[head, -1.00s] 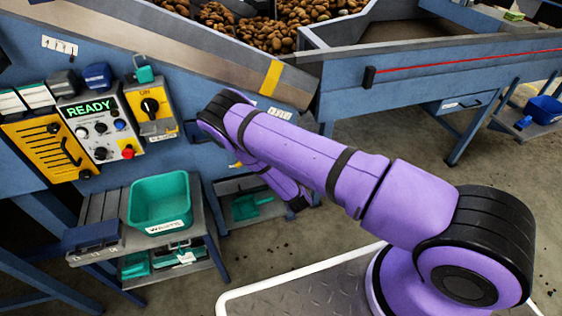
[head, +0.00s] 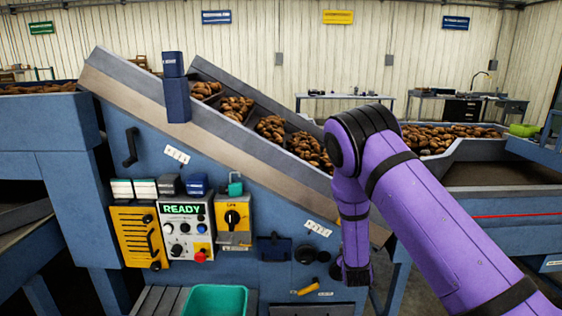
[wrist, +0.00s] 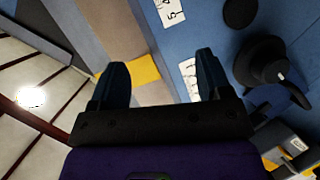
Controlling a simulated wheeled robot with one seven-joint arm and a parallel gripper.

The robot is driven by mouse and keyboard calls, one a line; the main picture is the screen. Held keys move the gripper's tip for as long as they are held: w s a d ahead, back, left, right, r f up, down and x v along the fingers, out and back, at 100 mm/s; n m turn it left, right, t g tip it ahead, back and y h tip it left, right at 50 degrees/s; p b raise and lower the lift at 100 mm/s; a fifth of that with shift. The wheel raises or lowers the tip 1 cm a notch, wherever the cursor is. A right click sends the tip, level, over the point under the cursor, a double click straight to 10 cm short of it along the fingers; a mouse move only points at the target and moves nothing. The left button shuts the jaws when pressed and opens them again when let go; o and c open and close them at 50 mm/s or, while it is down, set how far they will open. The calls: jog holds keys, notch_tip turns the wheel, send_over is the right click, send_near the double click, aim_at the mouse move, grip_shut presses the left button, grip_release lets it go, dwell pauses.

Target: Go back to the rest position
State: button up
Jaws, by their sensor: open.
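My purple arm reaches in from the lower right of the head view, and its forearm bends down in front of the blue grader machine (head: 265,185). My gripper (wrist: 160,82) shows in the wrist view with its two dark fingers apart and nothing between them. Behind the fingers are the machine's blue side, a white label and a yellow patch. In the head view the fingers are too hidden or small to make out at the arm's lower end.
A control panel (head: 186,229) reading READY, a yellow hatch (head: 137,238) and a yellow switch box (head: 232,216) are on the machine's front. A teal bin (head: 215,300) stands below. Potatoes (head: 271,128) lie on the sloping conveyor. A black knob (wrist: 262,62) is close to the gripper's right.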

jog(key=s+d+r+m+g+y, duration=0.15)
jog(key=s+r, duration=0.25)
jog(key=r, duration=0.6)
jog(key=s+r+m+g+y, duration=0.15)
jog(key=s+r, duration=0.35)
jog(key=r, duration=0.5)
jog(key=s+d+r+m+g, duration=0.15)
jog(key=s+r, duration=0.25)
jog(key=r, duration=0.6)
jog(key=s+d+r+m+g, duration=0.1)
jog(key=s+r, duration=0.2)
jog(key=s, duration=0.7)
jog(key=s+d+r+m+g, duration=0.1)
jog(key=s+r, duration=0.2)
jog(key=s, duration=0.8)
jog(key=s+d+r+m+g, duration=0.1)
jog(key=s+r, duration=0.3)
jog(key=s, duration=0.6)
jog(key=shift+s+d+g, duration=0.4)
jog(key=shift+d+g, duration=0.1)
jog(key=shift+g, duration=0.05)
jog(key=shift+w, duration=0.1)
